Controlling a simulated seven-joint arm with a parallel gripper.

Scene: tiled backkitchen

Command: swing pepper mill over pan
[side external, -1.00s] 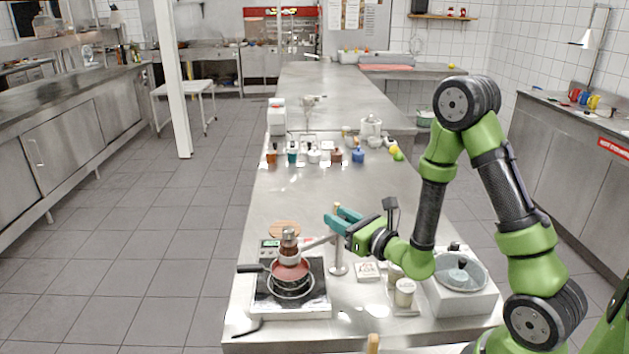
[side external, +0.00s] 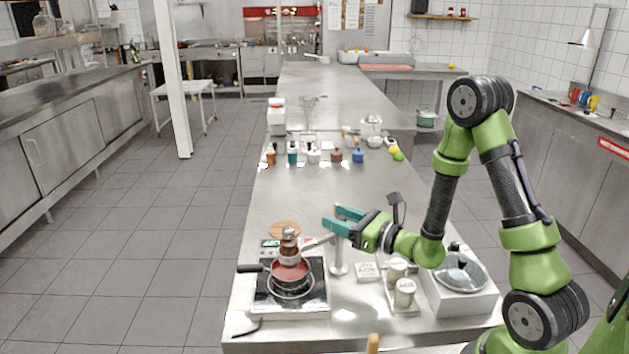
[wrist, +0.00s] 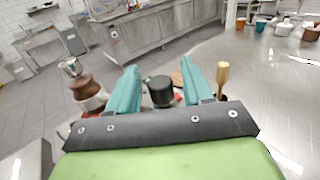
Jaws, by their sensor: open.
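The pepper mill (side external: 289,244), brown with a silver top, stands upright above the pan, in a ring at the end of a metal arm (side external: 318,242) on a post (side external: 338,258). The pan (side external: 291,270), reddish inside with a dark handle, sits on the hob (side external: 262,296). My gripper (side external: 343,220) is open and empty, up and to the right of the mill, near the post top. In the wrist view the mill (wrist: 82,88) is left of my fingers. A black knob (wrist: 160,91) shows between the fingers, and a brass-coloured knob (wrist: 222,76) beside the right one; I cannot tell whether either is touched.
A wooden disc (side external: 285,229) lies behind the hob. Jars (side external: 404,292) and a lidded pot (side external: 460,272) stand to the right. Several small bottles (side external: 292,156) line the counter farther back. The counter between them and my gripper is clear.

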